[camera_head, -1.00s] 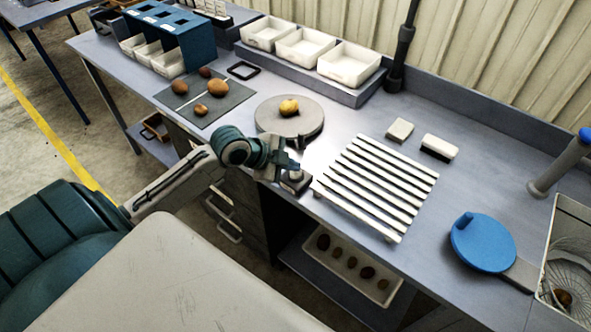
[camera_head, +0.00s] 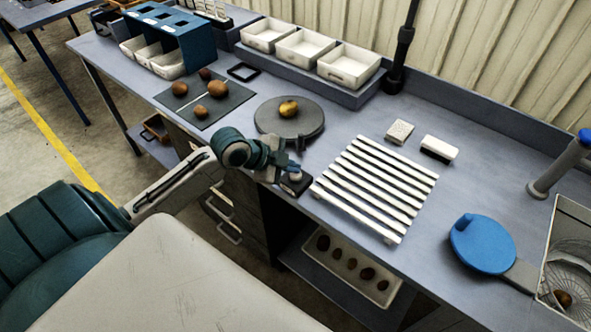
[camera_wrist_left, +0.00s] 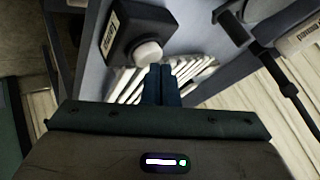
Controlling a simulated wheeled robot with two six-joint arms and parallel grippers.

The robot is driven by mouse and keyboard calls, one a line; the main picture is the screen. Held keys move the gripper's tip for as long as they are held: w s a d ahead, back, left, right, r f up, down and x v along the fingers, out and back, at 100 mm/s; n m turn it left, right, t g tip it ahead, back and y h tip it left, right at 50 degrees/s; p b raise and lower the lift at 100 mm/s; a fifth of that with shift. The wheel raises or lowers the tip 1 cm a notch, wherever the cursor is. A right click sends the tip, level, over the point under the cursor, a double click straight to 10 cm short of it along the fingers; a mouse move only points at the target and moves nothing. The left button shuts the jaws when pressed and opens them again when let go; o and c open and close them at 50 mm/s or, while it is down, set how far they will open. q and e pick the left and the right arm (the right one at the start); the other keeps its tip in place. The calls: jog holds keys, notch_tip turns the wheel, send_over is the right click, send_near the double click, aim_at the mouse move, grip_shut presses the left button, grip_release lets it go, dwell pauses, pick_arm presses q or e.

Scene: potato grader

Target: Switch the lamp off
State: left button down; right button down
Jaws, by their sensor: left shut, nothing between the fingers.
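A small dark box (camera_head: 296,186) with a label and a round white button (camera_wrist_left: 149,54) sits near the bench's front edge, left of the slatted rack. In the wrist view the dark box (camera_wrist_left: 118,32) is just beyond my fingers. My left gripper (camera_head: 291,171) is shut and empty, with its fingertips (camera_wrist_left: 160,68) close beside the button; I cannot tell whether they touch it. A black post (camera_head: 402,48) rises at the back of the bench; a lamp head is not in view. The bench top shows no bright glare. My right gripper is not in view.
The white slatted rack (camera_head: 375,188) lies right of the box. A round grey plate (camera_head: 289,118) bearing a potato stands behind it. A blue round paddle (camera_head: 483,243) lies further right. Trays (camera_head: 347,65) line the back. Bare bench (camera_head: 445,200) lies right of the rack.

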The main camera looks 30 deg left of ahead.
aim_at(291, 175)
pick_arm(q)
jog(key=shift+r, duration=0.1)
notch_tip(291, 175, up, 6)
jog(key=p, duration=0.5)
dwell(0.5)
